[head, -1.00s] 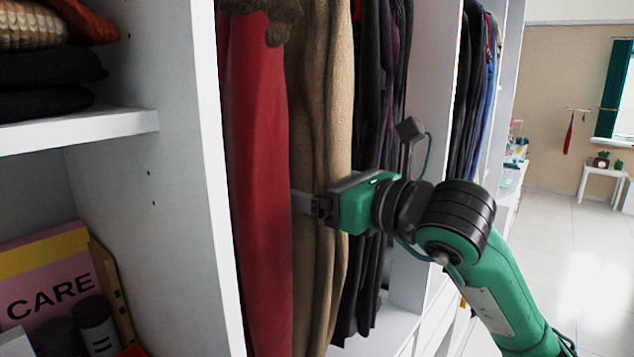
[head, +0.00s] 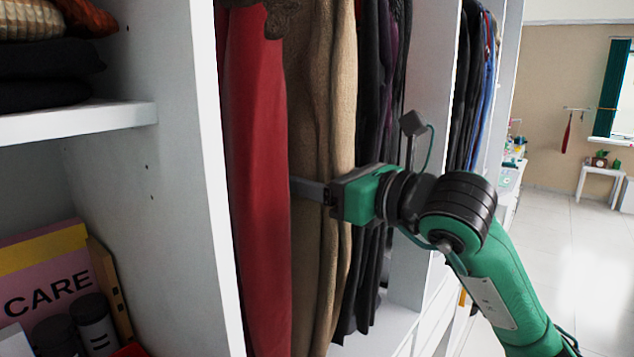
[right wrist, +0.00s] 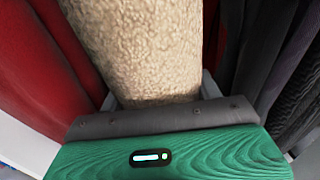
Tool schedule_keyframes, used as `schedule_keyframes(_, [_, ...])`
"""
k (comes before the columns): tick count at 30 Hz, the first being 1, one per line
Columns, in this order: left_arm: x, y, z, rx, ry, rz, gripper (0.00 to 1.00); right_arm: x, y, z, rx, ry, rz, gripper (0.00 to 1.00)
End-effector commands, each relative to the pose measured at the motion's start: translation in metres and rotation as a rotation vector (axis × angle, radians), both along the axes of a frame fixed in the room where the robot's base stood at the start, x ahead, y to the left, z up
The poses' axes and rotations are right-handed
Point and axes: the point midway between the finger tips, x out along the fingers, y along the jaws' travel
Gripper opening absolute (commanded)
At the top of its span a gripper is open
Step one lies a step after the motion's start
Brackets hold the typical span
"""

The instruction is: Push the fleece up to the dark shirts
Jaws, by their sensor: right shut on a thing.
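The tan fleece (head: 322,90) hangs in the open wardrobe bay, between a red garment and the dark shirts (head: 372,80). My right gripper (head: 308,190) reaches in from the right and is shut on the fleece at about mid-height. One grey finger shows across the fleece, pointing toward the red garment. In the right wrist view the fleece (right wrist: 140,40) runs down between the two fingers, and the dark shirts (right wrist: 268,60) hang to the right. In the head view the fleece's right edge is close against the dark shirts; whether they touch is unclear. My left gripper is out of view.
The red garment (head: 257,180) hangs left of the fleece, beside a white upright panel (head: 212,200). Another white panel (head: 428,100) stands right of the dark shirts, with more clothes (head: 472,90) beyond it. Shelves with folded clothes and a CARE box (head: 50,285) are at left.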

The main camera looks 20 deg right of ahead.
Motion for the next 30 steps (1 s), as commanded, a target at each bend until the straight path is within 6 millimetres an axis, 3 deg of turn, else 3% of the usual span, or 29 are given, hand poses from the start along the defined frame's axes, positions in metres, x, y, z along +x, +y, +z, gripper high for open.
schedule_keyframes(1, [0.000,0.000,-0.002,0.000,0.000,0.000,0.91,0.002,-0.002,-0.001,0.003,0.003,-0.003,0.21])
schedule_keyframes(2, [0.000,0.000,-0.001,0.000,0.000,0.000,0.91,0.001,-0.002,0.000,0.003,0.002,-0.002,0.70])
schedule_keyframes(5, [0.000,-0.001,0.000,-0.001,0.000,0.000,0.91,0.001,-0.002,0.000,0.003,0.002,-0.002,0.89])
schedule_keyframes(25, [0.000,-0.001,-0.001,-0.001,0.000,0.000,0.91,0.002,-0.003,0.002,0.002,-0.003,-0.008,0.89])
schedule_keyframes(30, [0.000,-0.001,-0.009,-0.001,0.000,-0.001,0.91,-0.008,-0.010,-0.001,0.001,-0.005,-0.009,0.89])
